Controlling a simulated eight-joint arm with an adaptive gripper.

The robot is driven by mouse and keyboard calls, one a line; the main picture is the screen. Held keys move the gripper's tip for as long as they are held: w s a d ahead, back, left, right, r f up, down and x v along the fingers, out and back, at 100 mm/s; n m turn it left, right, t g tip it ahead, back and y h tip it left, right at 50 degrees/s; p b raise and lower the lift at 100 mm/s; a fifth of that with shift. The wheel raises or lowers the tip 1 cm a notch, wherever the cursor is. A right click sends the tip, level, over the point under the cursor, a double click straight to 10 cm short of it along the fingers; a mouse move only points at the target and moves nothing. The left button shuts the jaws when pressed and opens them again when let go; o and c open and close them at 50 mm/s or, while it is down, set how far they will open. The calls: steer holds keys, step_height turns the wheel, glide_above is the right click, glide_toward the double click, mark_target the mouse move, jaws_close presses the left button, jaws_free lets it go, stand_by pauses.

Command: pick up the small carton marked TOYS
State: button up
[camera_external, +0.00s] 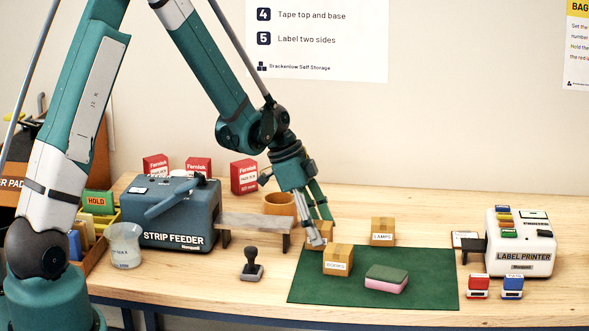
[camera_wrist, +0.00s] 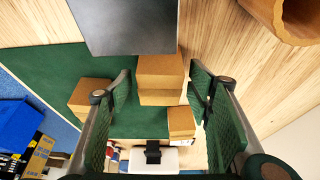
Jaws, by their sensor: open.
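A small brown carton (camera_external: 325,229) stands at the back left corner of the green mat, partly hidden by my gripper (camera_external: 321,226); no marking on it is readable. In the wrist view this carton (camera_wrist: 160,72) lies between the two spread green fingers of my gripper (camera_wrist: 160,86), with gaps at its sides. The carton marked BOOKS (camera_external: 338,257) sits in front of it on the mat. The carton marked LAMPS (camera_external: 383,229) stands to the right at the mat's back edge. No TOYS marking is legible.
The strip feeder (camera_external: 170,218) and its grey outfeed shelf (camera_external: 255,221) stand close on the left. A wooden pot (camera_external: 280,204) is behind. A green and pink sponge (camera_external: 386,279) lies on the mat (camera_external: 430,285). The label printer (camera_external: 520,243) is at right.

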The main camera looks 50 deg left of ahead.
steer(key=shift+w+d+f, duration=0.1)
steer(key=shift+f, duration=0.25)
stand_by(0.3)
steer(key=c, duration=1)
